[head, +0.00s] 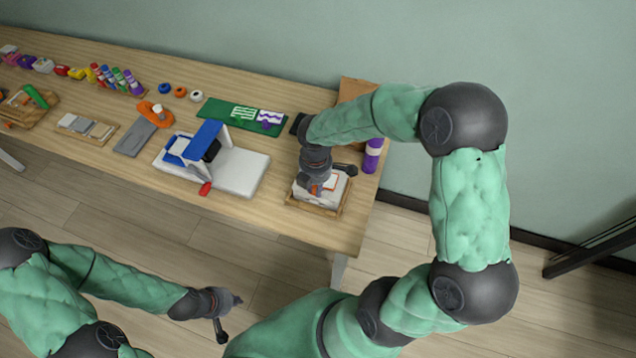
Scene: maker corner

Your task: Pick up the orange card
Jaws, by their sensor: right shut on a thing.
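The orange card (331,183) shows as a small orange-edged white piece over the wooden tray (318,210) at the right end of the table. My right gripper (316,189) points down at this tray and is shut on the orange card. The fingers hide part of the card, and I cannot tell whether it is clear of the white cards below. My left gripper (236,300) is off the table's front edge, above the floor, with nothing visible in it. Its fingers are too small to tell open from shut.
A white and blue press with a red handle (225,170) stands left of the tray. A green mat (220,112) lies at the back. Bare tabletop (262,214) shows along the front edge.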

